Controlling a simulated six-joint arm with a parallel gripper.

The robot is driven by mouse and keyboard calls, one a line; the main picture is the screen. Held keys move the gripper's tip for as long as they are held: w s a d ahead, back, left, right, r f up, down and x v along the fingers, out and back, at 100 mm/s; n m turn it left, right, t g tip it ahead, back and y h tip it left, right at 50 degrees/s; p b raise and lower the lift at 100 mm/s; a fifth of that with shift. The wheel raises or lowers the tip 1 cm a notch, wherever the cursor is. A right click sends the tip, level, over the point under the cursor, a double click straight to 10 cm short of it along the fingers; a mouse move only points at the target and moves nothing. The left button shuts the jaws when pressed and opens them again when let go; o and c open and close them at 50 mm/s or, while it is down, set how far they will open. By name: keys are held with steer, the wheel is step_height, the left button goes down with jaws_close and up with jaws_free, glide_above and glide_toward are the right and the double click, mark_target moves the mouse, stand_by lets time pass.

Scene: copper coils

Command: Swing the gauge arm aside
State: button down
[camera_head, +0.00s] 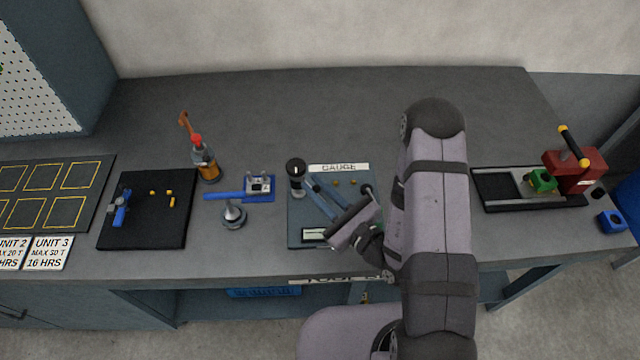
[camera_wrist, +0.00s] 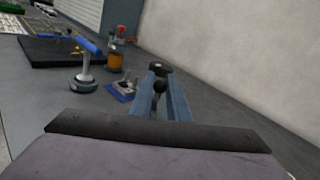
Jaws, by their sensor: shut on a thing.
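The gauge stand is a blue-grey plate (camera_head: 296,232) with a GAUGE label (camera_head: 338,168) at its back edge. A dark upright post (camera_head: 296,182) with a round black top stands at its left back; the top also shows in the wrist view (camera_wrist: 158,67). My gripper (camera_head: 311,184) reaches in low from the right, its two blue-grey fingers pointing at the post. In the wrist view my gripper (camera_wrist: 164,92) has its fingers on either side of a dark rounded knob (camera_wrist: 160,85), apparently on the gauge arm. The rest of the gauge arm is hidden or too small to make out.
Left of the gauge stand are a blue-handled tool on a round metal base (camera_head: 233,216), a small blue fixture (camera_head: 259,187) and an orange-and-red bottle (camera_head: 206,167). A black tray (camera_head: 150,230) lies farther left. A red press (camera_head: 575,172) stands at right. The back bench is clear.

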mark_target(314, 188)
steer(key=shift+s+a+r+m+t+h, duration=0.15)
steer(key=shift+a+m+t+h, duration=0.15)
steer(key=shift+m+h, duration=0.15)
stand_by(0.3)
steer(key=c, duration=1.7)
jaws_free()
step_height(314, 188, up, 10)
steer(key=p, duration=0.9)
steer(key=shift+p, duration=0.4)
